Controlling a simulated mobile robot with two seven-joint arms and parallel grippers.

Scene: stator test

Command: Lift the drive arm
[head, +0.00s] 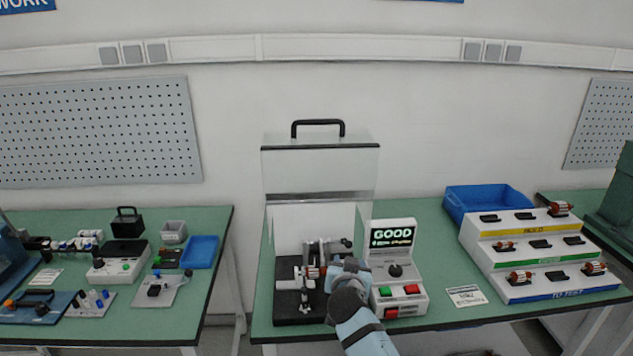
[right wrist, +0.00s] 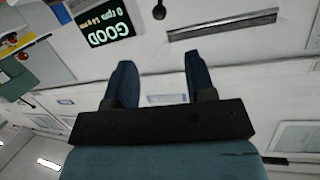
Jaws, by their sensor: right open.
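The test fixture (head: 292,308) is a black base on the middle table, with grey metal uprights and a rotor (head: 313,272) with copper-coloured windings lying across it. The drive arm (head: 325,246) seems to be the grey linkage above the rotor, with a dark knob at its right end; my gripper partly hides this area. My right gripper (head: 338,268) is beside the fixture on its right. In the right wrist view the right gripper (right wrist: 158,75) is open with nothing between its fingers. A dark knob (right wrist: 159,10) shows at the top there. My left gripper is out of view.
A control box (head: 400,295) with a GOOD screen stands just right of my right gripper. A cover with a black handle (head: 318,123) stands raised behind the fixture. A stepped rack (head: 530,250) and a blue bin (head: 480,198) are at the right. The left table is cluttered.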

